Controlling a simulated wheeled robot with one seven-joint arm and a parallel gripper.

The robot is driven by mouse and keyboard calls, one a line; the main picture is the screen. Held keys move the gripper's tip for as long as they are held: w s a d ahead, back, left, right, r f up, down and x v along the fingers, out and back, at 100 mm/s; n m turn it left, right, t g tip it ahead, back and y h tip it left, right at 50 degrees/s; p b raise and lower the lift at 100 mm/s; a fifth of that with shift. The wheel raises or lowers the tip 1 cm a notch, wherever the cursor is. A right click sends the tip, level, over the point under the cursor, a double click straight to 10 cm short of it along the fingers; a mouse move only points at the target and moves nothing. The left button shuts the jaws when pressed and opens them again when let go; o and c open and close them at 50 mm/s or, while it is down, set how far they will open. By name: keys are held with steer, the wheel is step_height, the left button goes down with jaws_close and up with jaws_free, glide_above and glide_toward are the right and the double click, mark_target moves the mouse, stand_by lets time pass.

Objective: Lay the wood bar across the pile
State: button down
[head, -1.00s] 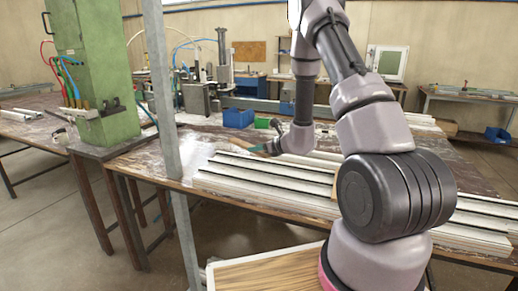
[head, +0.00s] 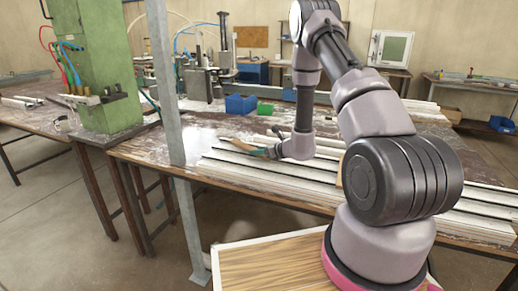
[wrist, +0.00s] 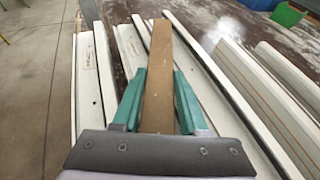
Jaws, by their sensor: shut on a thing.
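The wood bar (wrist: 157,75) is a long flat brown strip in the wrist view, pointing away from me. My gripper (wrist: 160,98), with green fingers, is shut on it, one finger along each side. The bar's near end is hidden by the gripper body. The pile of white profiles (wrist: 90,85) lies under and beside the bar, which runs roughly along them here. I cannot tell whether the bar touches them. In the head view my gripper (head: 270,151) is low over the left part of the pile (head: 235,172), partly hidden by my wrist.
A grey upright post (head: 165,90) stands at the table's front left, beside the green column (head: 100,65). Blue (head: 240,104) and green (head: 265,109) bins sit behind the pile. A framed wooden panel (head: 270,262) is below the table's front edge.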

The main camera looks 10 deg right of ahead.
steer(key=shift+f, duration=0.55)
stand_by(0.4)
steer(key=shift+c, duration=1.8)
jaws_free()
steer(key=v, duration=1)
steer(key=s+a+r+n+g+y, duration=0.2)
steer(key=s+a+r+n, duration=0.2)
steer(key=r, duration=0.4)
steer(key=s+a+r+n+g+y, duration=0.1)
steer(key=s+a+r+n+g, duration=0.3)
steer(key=r, duration=0.3)
steer(key=s+a+r+n+g+y, duration=0.1)
steer(key=s+a+r+n+y, duration=0.15)
steer(key=a+r+n, duration=0.4)
steer(key=s+d+r+n+t+h, duration=0.1)
steer(key=s+d+r+n+h, duration=0.4)
steer(key=s+d+r, duration=0.1)
steer(key=s+d+r+n+t+h, duration=0.1)
steer(key=s+d+r+n+h, duration=0.4)
steer(key=s, duration=0.6)
step_height(320, 180, up, 4)
steer(key=shift+s+d+f+n+t, duration=0.25)
steer(key=shift+d+n, duration=0.3)
steer(key=shift+d, duration=0.4)
